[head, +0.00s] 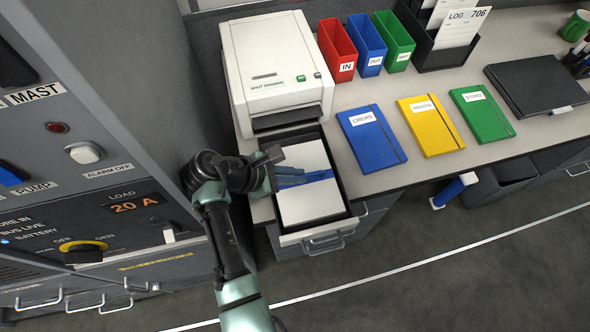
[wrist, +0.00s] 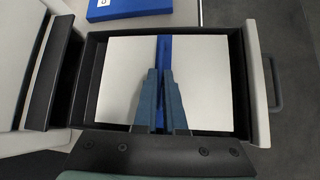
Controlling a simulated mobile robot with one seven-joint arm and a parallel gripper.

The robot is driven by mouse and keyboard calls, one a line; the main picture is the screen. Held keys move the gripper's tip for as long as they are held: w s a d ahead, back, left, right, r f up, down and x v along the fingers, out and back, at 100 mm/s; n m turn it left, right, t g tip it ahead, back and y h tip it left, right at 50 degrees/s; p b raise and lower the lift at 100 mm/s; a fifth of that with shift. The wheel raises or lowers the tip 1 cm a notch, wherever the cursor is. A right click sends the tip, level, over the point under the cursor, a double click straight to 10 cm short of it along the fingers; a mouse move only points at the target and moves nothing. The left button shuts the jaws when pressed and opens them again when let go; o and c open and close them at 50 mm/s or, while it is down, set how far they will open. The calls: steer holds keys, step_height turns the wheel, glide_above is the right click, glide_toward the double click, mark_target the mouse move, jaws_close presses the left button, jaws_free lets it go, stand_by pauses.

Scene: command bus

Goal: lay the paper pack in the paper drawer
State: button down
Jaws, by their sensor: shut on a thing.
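The paper pack (head: 312,204) is a white block with a blue band around its middle. It lies flat within the walls of the open paper drawer (head: 318,232), below the white printer. My gripper (head: 300,179) reaches in from the left and is shut on the pack at the blue band. In the wrist view the pack (wrist: 205,85) fills most of the drawer (wrist: 259,85), with dark gaps at its left and right ends. My fingers (wrist: 162,75) cover part of the band. I cannot tell if the pack's underside touches the drawer floor.
The printer (head: 275,60) stands behind the drawer. Blue (head: 371,140), yellow (head: 430,126) and green (head: 482,113) books lie on the desk to the right. Red, blue and green bins (head: 367,45) stand behind them. A grey switch panel (head: 90,150) rises close on the left.

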steer(key=shift+f, duration=0.35)
steer(key=c, duration=0.9)
jaws_free()
step_height(320, 180, up, 10)
steer(key=shift+p, duration=0.65)
